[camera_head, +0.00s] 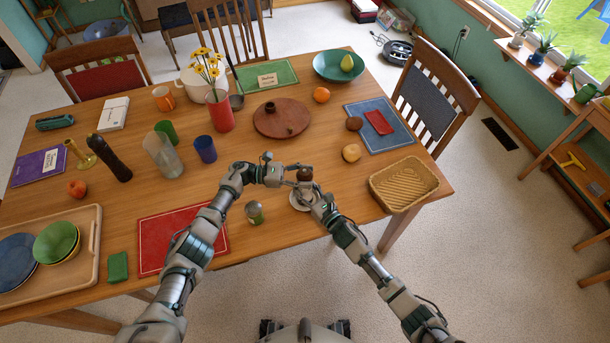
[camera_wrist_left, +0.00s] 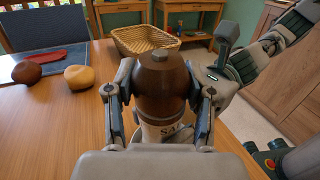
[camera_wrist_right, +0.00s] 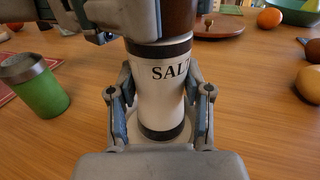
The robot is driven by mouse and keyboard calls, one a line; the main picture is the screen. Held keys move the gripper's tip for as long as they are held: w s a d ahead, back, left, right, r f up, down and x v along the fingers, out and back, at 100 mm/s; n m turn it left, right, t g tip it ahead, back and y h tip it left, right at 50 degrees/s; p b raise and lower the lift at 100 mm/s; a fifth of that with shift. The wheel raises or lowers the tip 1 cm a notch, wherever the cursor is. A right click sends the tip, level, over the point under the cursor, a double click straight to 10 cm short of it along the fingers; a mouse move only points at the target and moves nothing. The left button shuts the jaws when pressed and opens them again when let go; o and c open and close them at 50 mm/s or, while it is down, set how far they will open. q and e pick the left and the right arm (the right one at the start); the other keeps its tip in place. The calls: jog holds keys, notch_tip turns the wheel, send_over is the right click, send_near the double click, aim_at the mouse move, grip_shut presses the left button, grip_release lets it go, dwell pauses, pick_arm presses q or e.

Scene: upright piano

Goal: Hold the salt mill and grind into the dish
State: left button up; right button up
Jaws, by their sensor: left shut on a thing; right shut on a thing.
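The salt mill (camera_wrist_right: 161,82) has a white body lettered SALT, dark bands and a brown wooden top (camera_wrist_left: 161,82). It stands roughly upright over the small white dish (camera_head: 297,204) near the table's front edge. My left gripper (camera_head: 286,175) is shut on the brown top from the left. My right gripper (camera_head: 307,192) is shut on the white body below, as the right wrist view shows. The mill and grippers hide much of the dish. I cannot tell whether the mill's base touches it, and no ground salt can be made out.
A green grinder-like can (camera_head: 254,212) stands left of the dish. A wicker basket (camera_head: 404,185) is to the right at the table edge. A yellow-brown round fruit or roll (camera_head: 351,153) and a round board (camera_head: 282,118) lie beyond. A red placemat (camera_head: 160,232) is at left.

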pick_arm(q)
jog(key=shift+w+a, duration=0.2)
pick_arm(e)
jog(key=shift+s+a, duration=0.1)
jog(key=shift+s, duration=0.05)
pick_arm(q)
jog(key=o, duration=1)
jog(key=shift+o, duration=0.9)
jog(key=shift+s+d, duration=0.1)
jog(key=w+a, duration=0.1)
jog(key=a, duration=1.1)
jog(key=shift+f, duration=0.3)
pick_arm(e)
jog(key=o, duration=1.5)
jog(key=shift+c, duration=0.2)
